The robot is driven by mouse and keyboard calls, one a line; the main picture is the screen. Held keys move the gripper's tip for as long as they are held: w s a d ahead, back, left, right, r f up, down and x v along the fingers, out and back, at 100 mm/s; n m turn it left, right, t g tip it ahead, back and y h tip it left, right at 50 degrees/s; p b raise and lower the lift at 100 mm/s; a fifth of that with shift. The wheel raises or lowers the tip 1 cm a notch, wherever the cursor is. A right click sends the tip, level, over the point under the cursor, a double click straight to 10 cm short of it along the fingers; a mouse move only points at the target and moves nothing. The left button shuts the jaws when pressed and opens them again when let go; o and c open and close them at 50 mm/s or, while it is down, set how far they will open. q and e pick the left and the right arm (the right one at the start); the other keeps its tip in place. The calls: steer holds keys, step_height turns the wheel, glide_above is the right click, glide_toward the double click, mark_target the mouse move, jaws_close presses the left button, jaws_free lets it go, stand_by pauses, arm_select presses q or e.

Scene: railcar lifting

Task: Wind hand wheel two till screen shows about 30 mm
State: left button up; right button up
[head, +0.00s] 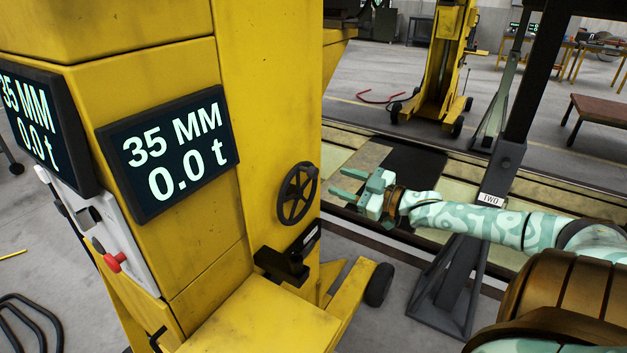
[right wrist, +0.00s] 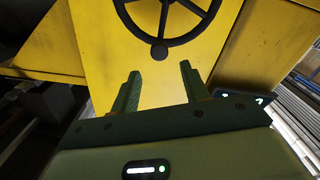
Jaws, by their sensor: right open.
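The black hand wheel (head: 297,194) is mounted on the side of the yellow lifting column (head: 275,90). The screen (head: 168,152) on the column reads 35 MM and 0.0 t. My right gripper (head: 340,182) is open and empty, to the right of the wheel and apart from it in the head view. In the right wrist view the wheel (right wrist: 166,15) shows at the top, cut off by the frame edge, with its knob (right wrist: 159,53) at the bottom of the rim. The open fingers (right wrist: 158,85) point toward the wheel, just below it. My left gripper is not in view.
A black bracket (head: 287,262) juts from the column below the wheel. A dark post (head: 500,165) with a sign reading TWO stands behind my right arm. A second screen (head: 38,130) and a red knob (head: 114,262) are at left. Another yellow column (head: 440,65) stands farther back.

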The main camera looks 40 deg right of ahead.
mark_target(317, 173)
steer(key=b+x, duration=0.3)
steer(key=x, duration=0.5)
steer(key=shift+w+a, duration=0.1)
steer(key=shift+w, duration=0.2)
jaws_close()
